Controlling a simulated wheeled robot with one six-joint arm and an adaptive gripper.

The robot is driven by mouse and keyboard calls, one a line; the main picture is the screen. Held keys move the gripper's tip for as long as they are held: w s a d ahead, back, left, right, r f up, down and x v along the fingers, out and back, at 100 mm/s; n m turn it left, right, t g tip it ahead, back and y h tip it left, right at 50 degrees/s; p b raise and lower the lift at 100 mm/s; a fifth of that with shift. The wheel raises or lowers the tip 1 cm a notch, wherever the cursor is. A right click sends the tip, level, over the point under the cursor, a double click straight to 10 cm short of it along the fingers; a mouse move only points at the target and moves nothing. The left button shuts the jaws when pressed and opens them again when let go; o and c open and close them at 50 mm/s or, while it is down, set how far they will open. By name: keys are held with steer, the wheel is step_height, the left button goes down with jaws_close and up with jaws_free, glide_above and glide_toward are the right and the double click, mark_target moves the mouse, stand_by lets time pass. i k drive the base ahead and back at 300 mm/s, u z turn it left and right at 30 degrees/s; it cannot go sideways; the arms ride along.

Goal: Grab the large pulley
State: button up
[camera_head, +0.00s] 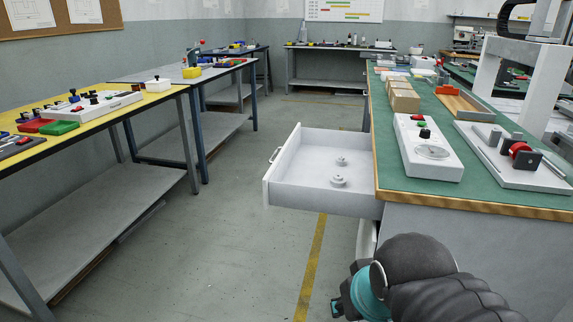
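An open white drawer (290,192) sticks out to the left from under the green-topped bench. Two small, round, light-grey parts that look like pulleys lie on its floor, apart from each other. The nearer one (339,181) looks slightly larger than the farther one (341,161), but I cannot be sure which is the large pulley. My gripper (338,306) is at the bottom of the view, in front of and below the drawer, touching nothing that I can see. My arm hides most of it, so its opening does not show.
The green bench (388,128) carries a white control box (427,150), a white fixture with a red part (520,152) and cardboard boxes (404,100). A yellow table (100,112) and a grey table stand at left. The floor (230,200) between them is clear.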

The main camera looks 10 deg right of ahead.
mark_target(338, 181)
steer(key=k, duration=0.2)
steer(key=u, duration=1.85)
steer(key=i, duration=1.35)
steer(key=z, duration=1.45)
steer(key=i, duration=0.65)
